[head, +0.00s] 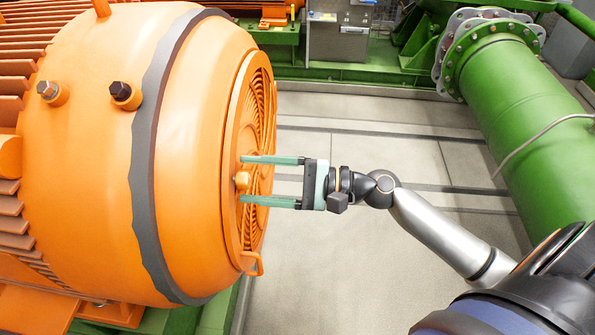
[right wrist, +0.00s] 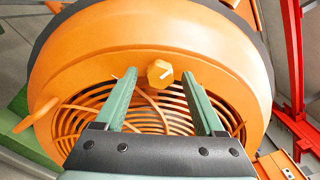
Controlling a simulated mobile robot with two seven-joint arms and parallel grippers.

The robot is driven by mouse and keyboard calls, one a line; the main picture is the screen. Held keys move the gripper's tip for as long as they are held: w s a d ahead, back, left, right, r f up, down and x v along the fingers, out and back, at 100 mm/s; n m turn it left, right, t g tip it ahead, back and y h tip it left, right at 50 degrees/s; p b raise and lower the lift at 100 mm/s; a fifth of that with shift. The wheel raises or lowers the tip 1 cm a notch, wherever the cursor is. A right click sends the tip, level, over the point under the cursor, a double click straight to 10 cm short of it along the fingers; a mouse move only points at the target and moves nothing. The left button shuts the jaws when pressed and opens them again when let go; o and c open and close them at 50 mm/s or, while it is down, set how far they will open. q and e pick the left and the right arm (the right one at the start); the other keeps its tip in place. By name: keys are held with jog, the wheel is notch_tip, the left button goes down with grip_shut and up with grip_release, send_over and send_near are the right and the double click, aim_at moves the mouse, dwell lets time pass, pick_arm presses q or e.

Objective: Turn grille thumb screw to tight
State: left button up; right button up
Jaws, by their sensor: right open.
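The grille thumb screw is a small orange faceted knob (head: 242,180) at the rim of the round orange grille cover (head: 243,110). My left gripper is not in view.
The grille closes the end of a large orange motor (head: 100,160) with a grey band (head: 150,120). A small orange handle (head: 253,264) sticks out low on the cover. A big green pipe (head: 520,120) stands at the right. The grey floor (head: 330,270) between is clear.

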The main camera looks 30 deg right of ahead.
jog(key=shift+s+d+f, duration=0.15)
jog(key=shift+s+d, duration=0.05)
jog(key=shift+d, duration=0.15)
jog(key=b+v, duration=0.3)
jog(key=v, duration=0.8)
jog(key=shift+s+d, duration=0.15)
jog(key=shift+s, duration=0.05)
